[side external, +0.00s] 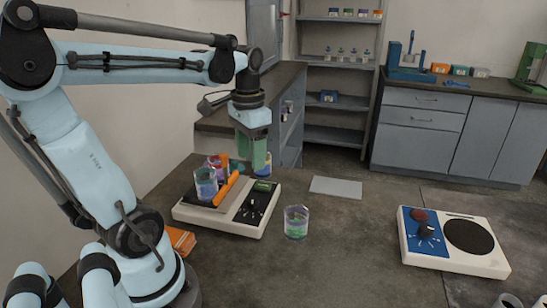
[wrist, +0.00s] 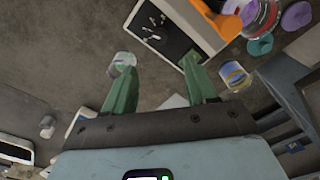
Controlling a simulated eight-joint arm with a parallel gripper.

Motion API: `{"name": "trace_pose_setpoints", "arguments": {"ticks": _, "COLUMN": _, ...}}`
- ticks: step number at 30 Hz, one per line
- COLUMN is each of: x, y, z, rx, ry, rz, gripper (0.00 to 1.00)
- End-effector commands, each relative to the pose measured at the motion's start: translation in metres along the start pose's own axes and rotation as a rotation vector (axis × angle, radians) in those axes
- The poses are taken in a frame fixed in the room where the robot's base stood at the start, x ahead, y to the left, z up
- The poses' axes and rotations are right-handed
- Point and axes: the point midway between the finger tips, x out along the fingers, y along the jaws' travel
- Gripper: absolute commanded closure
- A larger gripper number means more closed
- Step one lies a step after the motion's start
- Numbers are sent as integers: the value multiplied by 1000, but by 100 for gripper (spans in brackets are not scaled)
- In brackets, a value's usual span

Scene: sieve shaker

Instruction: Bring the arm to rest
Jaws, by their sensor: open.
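My gripper (side external: 258,168) has green fingers and points down above the right part of the white shaker unit (side external: 190,213) in the side view. In the wrist view my gripper (wrist: 158,70) has its two fingers well apart, with nothing seen between them. The shaker's dark panel (wrist: 150,35) shows beyond the fingertips. On the unit in the side view are a glass beaker (side external: 206,184) and an orange bar (side external: 226,189). A second glass beaker (side external: 296,224) stands on the table to the right; whether the fingers touch anything cannot be told.
A hot plate (side external: 455,240) with a blue panel stands at the right. A grey flat sheet (side external: 336,187) lies behind the beaker. An orange box (side external: 182,240) is near my arm's base. A labelled jar (wrist: 235,75) is right of my fingers in the wrist view. The table's middle front is clear.

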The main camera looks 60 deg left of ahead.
Motion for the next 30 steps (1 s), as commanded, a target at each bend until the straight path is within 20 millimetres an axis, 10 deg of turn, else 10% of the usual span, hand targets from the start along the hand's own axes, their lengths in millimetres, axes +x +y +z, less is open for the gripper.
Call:
{"name": "trace_pose_setpoints", "arguments": {"ticks": 16, "x": 30, "y": 119, "z": -18, "rx": 82, "ry": 551, "rz": 4, "gripper": 43}}
{"name": "trace_pose_setpoints", "arguments": {"ticks": 30, "x": 31, "y": 132, "z": -19, "rx": 83, "ry": 617, "rz": 30, "gripper": 43}}
